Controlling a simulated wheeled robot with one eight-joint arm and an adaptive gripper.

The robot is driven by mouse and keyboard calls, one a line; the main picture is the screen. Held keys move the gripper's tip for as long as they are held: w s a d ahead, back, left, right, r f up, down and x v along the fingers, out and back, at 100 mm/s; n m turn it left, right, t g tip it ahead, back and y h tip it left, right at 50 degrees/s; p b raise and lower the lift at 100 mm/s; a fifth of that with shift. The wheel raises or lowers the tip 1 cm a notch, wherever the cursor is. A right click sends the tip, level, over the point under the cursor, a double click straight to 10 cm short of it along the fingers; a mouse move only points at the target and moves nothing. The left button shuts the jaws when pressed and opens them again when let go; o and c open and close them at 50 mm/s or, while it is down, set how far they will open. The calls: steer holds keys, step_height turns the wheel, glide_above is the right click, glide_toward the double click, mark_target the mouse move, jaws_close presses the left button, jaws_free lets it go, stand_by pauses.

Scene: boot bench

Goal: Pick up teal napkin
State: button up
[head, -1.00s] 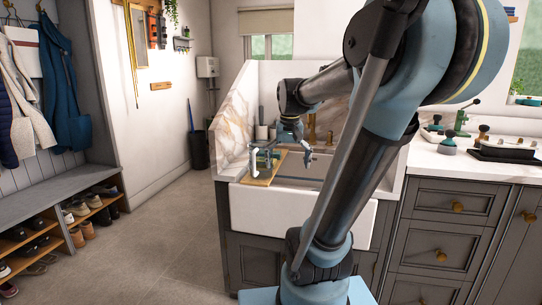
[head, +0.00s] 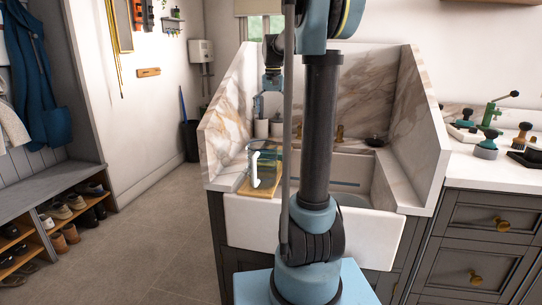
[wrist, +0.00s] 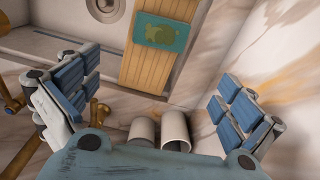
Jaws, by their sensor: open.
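The teal napkin (wrist: 161,32) lies flat on a slatted wooden board (wrist: 150,70) in the wrist view, with a darker greenish patch on it. In the head view the board (head: 262,187) sits across the left part of the white sink (head: 310,228); I cannot clearly make out the napkin there. My gripper (wrist: 155,100) is open and empty, its blue-padded fingers wide apart on either side. The napkin lies beyond the fingers, toward the top of the wrist view. In the head view my gripper (head: 271,100) hangs above the back of the sink, clear of the board.
Two pale cups (wrist: 175,131) stand behind the board, near the marble backsplash (head: 228,125). Brass taps (wrist: 12,95) are at the left of the wrist view. A white curved handle (head: 254,170) stands up by the board. Open floor (head: 165,230) lies left of the sink.

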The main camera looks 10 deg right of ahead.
step_height(320, 180, down, 11)
steer(key=shift+f, duration=0.15)
steer(key=shift+s+a+f, duration=0.1)
steer(key=shift+s+f, duration=0.1)
steer(key=shift+f, duration=1.2)
steer(key=shift+s+f, duration=0.15)
steer(key=shift+f, duration=1.25)
steer(key=shift+c, duration=0.2)
steer(key=c, duration=0.7)
